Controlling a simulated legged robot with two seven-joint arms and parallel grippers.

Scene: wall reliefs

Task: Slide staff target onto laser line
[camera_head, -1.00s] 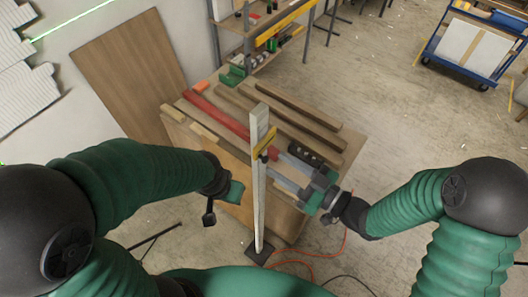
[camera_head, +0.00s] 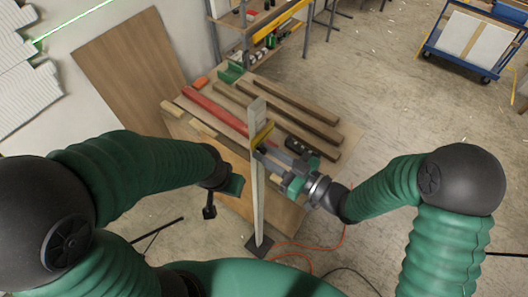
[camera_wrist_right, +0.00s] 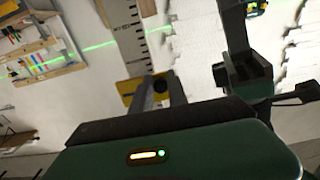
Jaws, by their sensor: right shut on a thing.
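The pale measuring staff (camera_head: 258,190) stands nearly upright on a dark foot in front of the workbench. A yellow target (camera_head: 262,134) sits on its upper part. My right gripper (camera_head: 268,153) comes in from the right and is shut on the target. In the right wrist view, the target (camera_wrist_right: 142,91) is between my fingers. The graduated staff (camera_wrist_right: 125,30) rises above it there, and the green laser line (camera_wrist_right: 98,46) crosses the staff above the target. My left gripper (camera_head: 234,186) is left of the staff, apart from it; its finger gap is unclear.
The workbench (camera_head: 345,140) behind the staff carries a red bar (camera_head: 215,110) and several wooden strips. A brown board (camera_head: 130,70) leans at the wall. An orange cable (camera_head: 305,245) lies on the floor near the staff's foot. A cart (camera_head: 475,40) stands far right.

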